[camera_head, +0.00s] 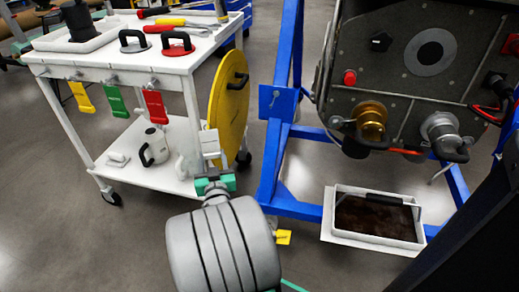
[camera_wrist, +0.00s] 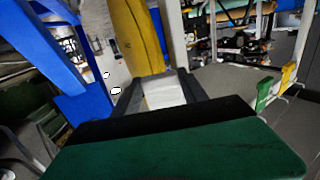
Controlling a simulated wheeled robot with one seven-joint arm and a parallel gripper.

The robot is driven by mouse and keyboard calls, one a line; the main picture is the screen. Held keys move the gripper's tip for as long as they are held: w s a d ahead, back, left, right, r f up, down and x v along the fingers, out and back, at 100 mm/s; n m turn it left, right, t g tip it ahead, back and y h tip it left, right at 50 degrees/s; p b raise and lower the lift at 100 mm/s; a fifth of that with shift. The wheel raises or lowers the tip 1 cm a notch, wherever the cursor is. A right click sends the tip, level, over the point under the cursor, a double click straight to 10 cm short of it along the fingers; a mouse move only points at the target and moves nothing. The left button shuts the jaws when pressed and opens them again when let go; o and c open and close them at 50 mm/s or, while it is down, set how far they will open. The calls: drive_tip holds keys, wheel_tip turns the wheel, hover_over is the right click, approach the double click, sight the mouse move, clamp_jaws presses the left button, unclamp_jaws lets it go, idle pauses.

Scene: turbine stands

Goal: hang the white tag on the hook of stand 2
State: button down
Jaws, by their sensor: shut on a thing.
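The white tag (camera_head: 210,142) is held upright in my gripper (camera_head: 212,172), in front of the yellow disc beside the white cart. In the wrist view the white tag (camera_wrist: 164,92) shows between the two dark fingers of my gripper (camera_wrist: 163,86), which are shut on it. A blue stand (camera_head: 292,50) is just right of the gripper, apart from the tag. A blue plate (camera_head: 278,102) on its upright carries a small hook-like piece. I cannot read any stand number.
The white cart (camera_head: 130,60) at left has yellow (camera_head: 81,97), green (camera_head: 114,100) and red (camera_head: 155,106) tags hanging from its edge. The large yellow disc (camera_head: 228,100) stands at its right end. A white-rimmed tray (camera_head: 328,227) lies on the floor under the machine.

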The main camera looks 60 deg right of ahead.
drive_tip(key=s+d+r+m+g+h, duration=0.1)
drive_tip(key=s+d+m+g+h, duration=0.2)
drive_tip(key=s+d, duration=0.9)
drive_tip(key=shift+d+r+m+g+h, duration=0.4)
drive_tip(key=shift+d+m+g, duration=0.7)
drive_tip(key=shift+d+g, duration=0.7)
drive_tip(key=shift+a, duration=0.2)
drive_tip(key=shift+d+f+b, duration=0.1)
drive_tip(key=shift+d+b, duration=0.35)
drive_tip(key=shift+b, duration=0.1)
drive_tip(key=c, duration=0.6)
unclamp_jaws()
drive_tip(key=shift+o, duration=0.5)
